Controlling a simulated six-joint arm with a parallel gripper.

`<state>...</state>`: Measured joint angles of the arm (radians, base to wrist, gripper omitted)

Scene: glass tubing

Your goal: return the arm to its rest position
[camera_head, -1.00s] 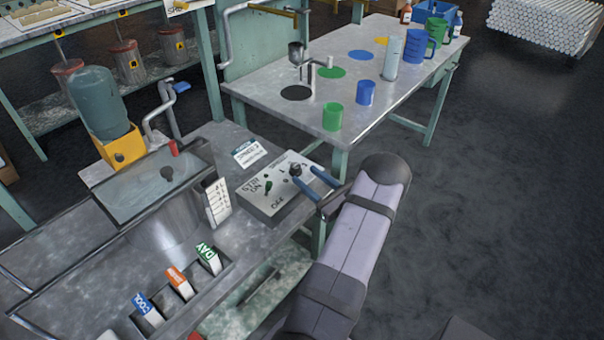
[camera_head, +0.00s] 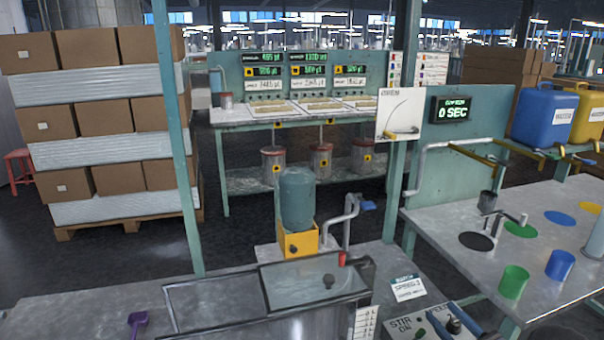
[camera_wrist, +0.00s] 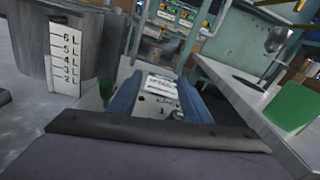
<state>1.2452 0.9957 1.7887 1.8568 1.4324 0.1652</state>
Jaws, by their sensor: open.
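My gripper (camera_wrist: 158,100) shows in the wrist view as two blue fingers set apart with nothing held between them. Beyond and between them are the white control panel (camera_wrist: 157,108) and a paper card (camera_wrist: 163,85). In the head view the panel (camera_head: 428,324) is at the bottom edge, marked STIR and ON, with blue finger parts beside its knob. The rest of my arm is out of the head view. I cannot tell whether the fingers touch the panel.
A metal tank with a litre scale (camera_wrist: 62,62) stands left of my gripper in the wrist view. On the right is a table (camera_head: 450,225) with a green cup (camera_head: 513,281) and a blue cup (camera_head: 560,265). A yellow-based pump (camera_head: 298,241) stands behind the tank.

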